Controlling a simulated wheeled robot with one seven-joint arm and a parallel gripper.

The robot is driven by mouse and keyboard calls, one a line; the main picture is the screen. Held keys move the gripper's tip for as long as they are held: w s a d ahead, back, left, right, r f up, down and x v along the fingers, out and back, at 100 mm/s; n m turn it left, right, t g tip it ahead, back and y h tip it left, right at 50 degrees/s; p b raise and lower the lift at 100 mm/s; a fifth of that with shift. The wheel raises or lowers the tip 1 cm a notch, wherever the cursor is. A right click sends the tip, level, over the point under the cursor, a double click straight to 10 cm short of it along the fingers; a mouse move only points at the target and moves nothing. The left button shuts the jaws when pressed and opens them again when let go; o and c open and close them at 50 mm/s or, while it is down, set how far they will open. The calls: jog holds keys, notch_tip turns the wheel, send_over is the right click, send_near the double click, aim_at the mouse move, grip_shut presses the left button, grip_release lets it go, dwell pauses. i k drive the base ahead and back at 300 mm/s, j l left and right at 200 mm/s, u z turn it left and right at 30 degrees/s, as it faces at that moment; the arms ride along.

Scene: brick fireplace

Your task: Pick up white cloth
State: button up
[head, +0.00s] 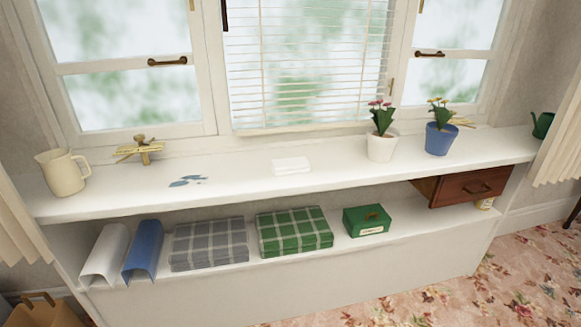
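A white cloth (292,166), folded into a small flat rectangle, lies on the white windowsill shelf (335,169) near its middle, below the blind. It is close in colour to the shelf. Bluish wet-looking spots (187,181) lie on the shelf to the left of the cloth. My gripper is not in view.
A cream jug (62,172) and a brass-coloured object (140,149) stand left. A white pot (381,146) and a blue pot (439,138) with flowers stand right. Below are plaid folded blankets (294,230), a green box (367,220) and a wooden drawer (470,186).

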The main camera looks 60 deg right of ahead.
aim_at(297, 165)
jog(key=z, duration=1.1)
